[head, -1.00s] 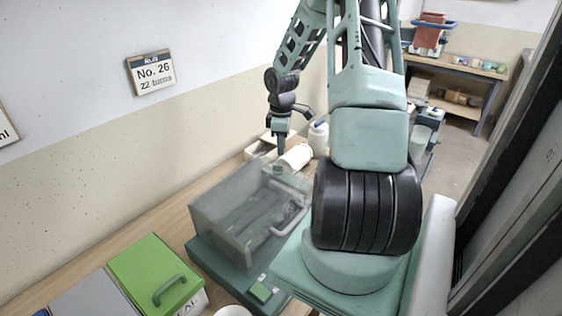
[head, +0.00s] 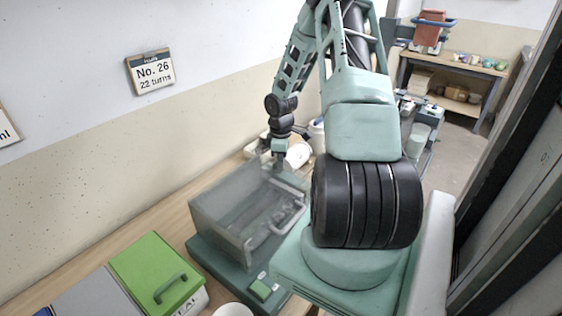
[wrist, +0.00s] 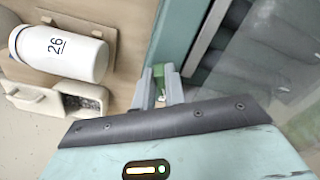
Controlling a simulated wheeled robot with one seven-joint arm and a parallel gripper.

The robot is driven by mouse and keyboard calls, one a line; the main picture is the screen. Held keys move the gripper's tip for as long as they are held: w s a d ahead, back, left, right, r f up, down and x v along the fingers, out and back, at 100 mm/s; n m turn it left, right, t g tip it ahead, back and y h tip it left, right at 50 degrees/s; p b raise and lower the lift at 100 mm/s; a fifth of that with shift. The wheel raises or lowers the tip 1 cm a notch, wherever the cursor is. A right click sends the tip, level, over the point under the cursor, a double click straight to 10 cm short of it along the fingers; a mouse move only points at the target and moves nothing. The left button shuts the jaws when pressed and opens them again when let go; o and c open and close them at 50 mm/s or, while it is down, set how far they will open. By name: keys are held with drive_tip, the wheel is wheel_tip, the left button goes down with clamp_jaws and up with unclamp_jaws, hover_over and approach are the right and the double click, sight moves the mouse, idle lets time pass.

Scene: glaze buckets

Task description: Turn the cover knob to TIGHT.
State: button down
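The cover knob (wrist: 167,70) is a small green piece at the corner of the machine. In the wrist view it shows at the tips of my gripper (wrist: 159,80), partly hidden by the right finger. The two grey fingers are apart, with a gap between them; I cannot tell whether they touch the knob. In the head view my gripper (head: 279,161) points down at the far corner of the clear cover (head: 232,207), and the knob is hidden there. No TIGHT marking is readable. The cover sits closed on the green machine base (head: 222,266).
A white jar marked 26 (wrist: 62,50) lies on its side left of my gripper in the wrist view, beside an open box (wrist: 82,100). A green-lidded bin (head: 155,272) stands near the machine. A wall sign reads "No. 26, 22 turns" (head: 151,72).

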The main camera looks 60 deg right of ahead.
drive_tip(key=shift+m, duration=0.4)
drive_tip(key=shift+a+m+b, duration=0.15)
drive_tip(key=shift+m+b, duration=0.05)
drive_tip(key=shift+m, duration=1.1)
drive_tip(key=shift+a+m+b, duration=0.1)
drive_tip(key=shift+m+b, duration=0.1)
drive_tip(key=shift+m, duration=1.1)
drive_tip(key=c, duration=1.7)
unclamp_jaws()
